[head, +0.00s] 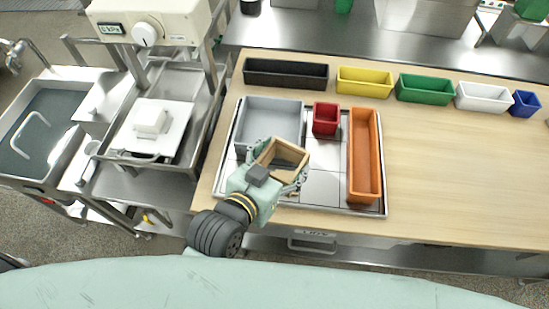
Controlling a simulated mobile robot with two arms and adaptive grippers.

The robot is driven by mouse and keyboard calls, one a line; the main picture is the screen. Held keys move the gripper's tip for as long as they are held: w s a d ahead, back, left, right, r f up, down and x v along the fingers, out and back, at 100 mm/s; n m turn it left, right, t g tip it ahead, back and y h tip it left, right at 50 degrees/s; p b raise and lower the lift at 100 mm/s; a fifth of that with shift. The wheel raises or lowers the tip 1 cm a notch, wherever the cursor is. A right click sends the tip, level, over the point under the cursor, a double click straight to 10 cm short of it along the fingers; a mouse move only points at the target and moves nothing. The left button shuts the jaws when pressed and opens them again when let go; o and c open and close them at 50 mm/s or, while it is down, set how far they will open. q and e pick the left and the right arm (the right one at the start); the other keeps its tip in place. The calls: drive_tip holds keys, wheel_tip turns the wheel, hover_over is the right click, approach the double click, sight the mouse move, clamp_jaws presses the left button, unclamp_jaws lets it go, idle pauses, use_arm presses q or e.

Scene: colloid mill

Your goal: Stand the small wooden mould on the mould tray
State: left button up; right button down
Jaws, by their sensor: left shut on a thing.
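The small wooden mould (284,157), an open square wooden frame, is held in my left gripper (277,169), whose fingers are shut on it. It appears tilted and over the steel tray, between the grey bin and the orange bin; I cannot tell its height above the tray. The steel tray (325,187), which looks like the mould tray, lies on the wooden worktop and carries the grey bin (270,110), a small red bin (326,119) and a long orange bin (364,155). My left gripper and arm hide part of the tray's front left. My right gripper is not in view.
Black (286,73), yellow (364,81), green (425,89), white (484,96) and blue (525,103) bins line the worktop's back. A press (150,30) with a white block (151,117) and a sink (45,130) stand left. The worktop (455,180) on the right is clear.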

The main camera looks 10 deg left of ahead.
use_arm(q)
drive_tip(key=w+a+f, duration=0.1)
drive_tip(key=a+f, duration=0.1)
drive_tip(key=a, duration=0.1)
drive_tip(key=w+a+f, duration=0.1)
drive_tip(key=a+f, duration=0.1)
drive_tip(key=a, duration=0.2)
drive_tip(key=w+a+f+p, duration=0.1)
drive_tip(key=a+f, duration=0.1)
drive_tip(key=a, duration=0.2)
drive_tip(key=shift+w+f, duration=0.3)
drive_tip(key=shift+f, duration=0.1)
drive_tip(key=shift+a+f, duration=0.1)
drive_tip(key=shift+f, duration=0.1)
wheel_tip(320, 180, down, 4)
drive_tip(key=shift+r, duration=0.15)
drive_tip(key=shift+f, duration=0.2)
drive_tip(key=o, duration=0.9)
